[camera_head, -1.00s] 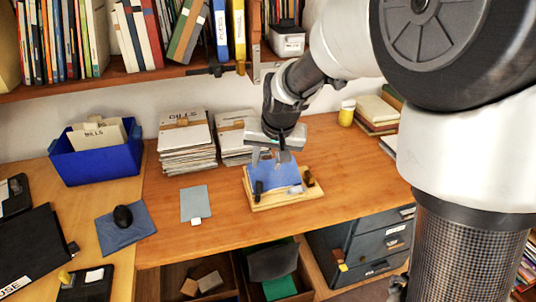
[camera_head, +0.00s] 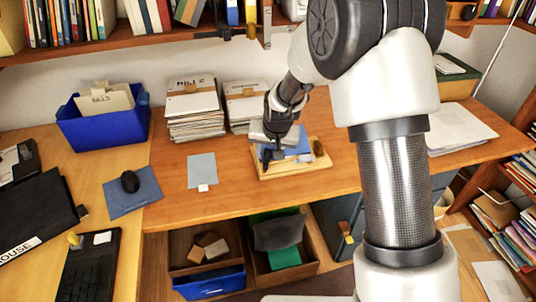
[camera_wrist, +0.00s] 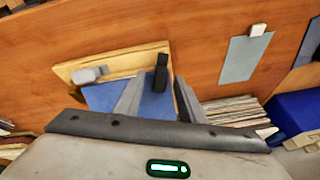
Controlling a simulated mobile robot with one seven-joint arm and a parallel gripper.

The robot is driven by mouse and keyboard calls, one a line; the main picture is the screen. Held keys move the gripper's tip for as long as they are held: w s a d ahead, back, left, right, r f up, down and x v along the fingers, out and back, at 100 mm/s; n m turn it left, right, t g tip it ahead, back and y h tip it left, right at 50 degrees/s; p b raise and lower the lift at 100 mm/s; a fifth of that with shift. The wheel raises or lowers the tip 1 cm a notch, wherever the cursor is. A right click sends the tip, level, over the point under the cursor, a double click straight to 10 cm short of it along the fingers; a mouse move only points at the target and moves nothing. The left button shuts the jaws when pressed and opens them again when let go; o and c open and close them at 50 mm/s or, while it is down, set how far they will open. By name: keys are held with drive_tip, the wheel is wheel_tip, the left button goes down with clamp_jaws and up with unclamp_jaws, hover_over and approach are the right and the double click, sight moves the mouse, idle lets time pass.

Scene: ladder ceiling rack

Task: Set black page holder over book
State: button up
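The blue book (camera_head: 301,143) lies on a light wooden board (camera_head: 291,171) on the desk. The board (camera_wrist: 68,72) and the book (camera_wrist: 101,97) also show in the wrist view. A small black page holder (camera_head: 266,157) stands at the book's left side in the head view. In the wrist view the black page holder (camera_wrist: 161,73) stands upright between my fingertips. My gripper (camera_head: 274,150) is low over the book's left part. In the wrist view my gripper (camera_wrist: 158,92) is open, its two grey fingers apart on either side of the holder; whether either touches it is unclear.
A second dark piece (camera_head: 318,147) stands at the board's right, and a pale piece (camera_wrist: 90,74) shows in the wrist view. Paper stacks (camera_head: 194,110) and a blue bin (camera_head: 103,128) stand behind and left. Bare desk lies around a grey-blue card (camera_head: 202,170). A shelf overhangs behind.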

drive_tip(key=shift+f, duration=0.15)
drive_tip(key=shift+c, duration=0.4)
clamp_jaws()
drive_tip(key=shift+a+n+b, duration=0.3)
drive_tip(key=shift+n, duration=0.7)
drive_tip(key=shift+o, duration=0.4)
unclamp_jaws()
drive_tip(key=p+v, duration=0.2)
drive_tip(key=v, duration=1.5)
drive_tip(key=shift+r+p, duration=0.3)
drive_tip(key=shift+p, duration=0.1)
